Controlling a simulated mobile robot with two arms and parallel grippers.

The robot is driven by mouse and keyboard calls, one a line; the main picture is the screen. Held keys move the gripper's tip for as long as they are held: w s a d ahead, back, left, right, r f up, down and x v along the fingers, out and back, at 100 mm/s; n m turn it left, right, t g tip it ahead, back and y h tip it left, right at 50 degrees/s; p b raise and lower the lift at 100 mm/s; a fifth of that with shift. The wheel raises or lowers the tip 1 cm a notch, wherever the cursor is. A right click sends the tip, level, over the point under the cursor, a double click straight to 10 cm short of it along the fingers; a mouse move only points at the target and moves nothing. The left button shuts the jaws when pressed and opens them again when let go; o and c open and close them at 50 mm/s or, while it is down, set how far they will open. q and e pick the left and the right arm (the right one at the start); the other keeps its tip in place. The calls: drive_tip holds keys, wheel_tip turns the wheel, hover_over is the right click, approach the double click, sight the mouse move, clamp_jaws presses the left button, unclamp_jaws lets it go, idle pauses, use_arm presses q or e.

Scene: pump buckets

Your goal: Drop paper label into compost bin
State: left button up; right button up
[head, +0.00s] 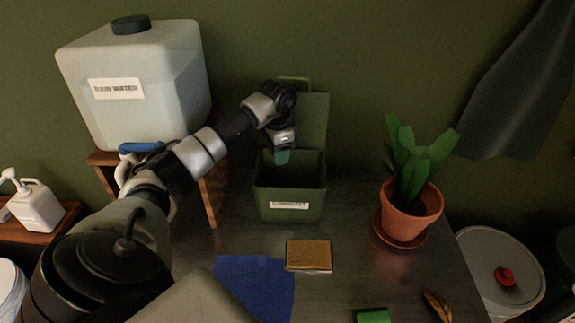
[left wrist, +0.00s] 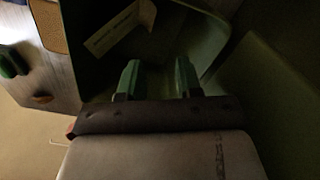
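The green compost bin (head: 290,200) stands open on the dark table, its lid (head: 314,120) raised behind it and a white label on its front. My left gripper (head: 283,157) points down over the bin's mouth. In the left wrist view its two green fingertips (left wrist: 157,82) are apart with nothing between them. A pale paper strip with faint marks, seemingly the paper label (left wrist: 113,30), shows inside the dark bin (left wrist: 85,75), beyond the fingertips and apart from them. A tan piece beside it is unclear. My right gripper is not in view.
A rain water tank (head: 180,75) stands on a wooden stand at left. A potted plant (head: 410,215) is right of the bin. A brown sponge-like block (head: 309,255), a blue cloth (head: 255,285), a green block (head: 373,315) and a brown leaf (head: 437,306) lie in front.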

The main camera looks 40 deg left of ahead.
use_arm(q)
drive_tip(key=shift+r, duration=0.1)
wheel_tip(320, 180, up, 11)
drive_tip(key=b, duration=0.1)
drive_tip(key=shift+f+b, duration=0.2)
drive_tip(key=shift+b, duration=0.1)
idle(0.6)
